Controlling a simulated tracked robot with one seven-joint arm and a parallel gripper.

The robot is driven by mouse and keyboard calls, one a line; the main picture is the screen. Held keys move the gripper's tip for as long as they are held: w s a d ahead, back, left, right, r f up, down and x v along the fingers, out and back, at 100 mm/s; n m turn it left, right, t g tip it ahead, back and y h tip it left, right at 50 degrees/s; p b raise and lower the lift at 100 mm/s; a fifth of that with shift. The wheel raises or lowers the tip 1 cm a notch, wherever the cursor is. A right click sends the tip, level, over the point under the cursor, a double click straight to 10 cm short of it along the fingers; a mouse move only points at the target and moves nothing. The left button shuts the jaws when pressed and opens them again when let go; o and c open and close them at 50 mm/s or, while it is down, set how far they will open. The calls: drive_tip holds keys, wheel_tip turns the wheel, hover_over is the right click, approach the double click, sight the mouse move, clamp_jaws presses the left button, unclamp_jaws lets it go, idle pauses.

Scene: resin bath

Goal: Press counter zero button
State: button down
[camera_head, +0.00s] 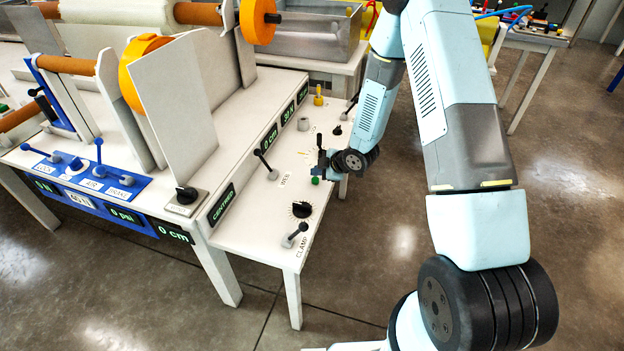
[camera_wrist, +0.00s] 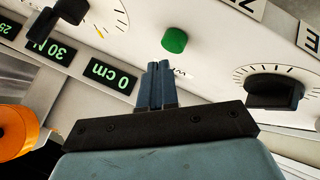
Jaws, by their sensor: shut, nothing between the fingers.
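A green round button (camera_wrist: 175,40) stands on the white panel in the wrist view. It also shows as a small green spot under my gripper in the head view (camera_head: 315,180). A display reading 0 cm (camera_wrist: 110,75) is left of the button in the wrist view; it also shows on the panel's raised edge in the head view (camera_head: 270,138). My gripper (camera_wrist: 157,70) has its fingers shut together and empty. The fingertips appear just below the button in the wrist view, and I cannot tell whether they touch it. A label beside the fingertips is partly hidden.
A black dial (camera_wrist: 274,88) sits right of the fingers in the wrist view. In the head view, a lever (camera_head: 266,164), a black knob (camera_head: 302,209) and a clamp lever (camera_head: 295,235) stand on the panel (camera_head: 250,215). Open floor lies right of it.

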sight(317, 181)
drive_tip(key=shift+r, duration=2.5)
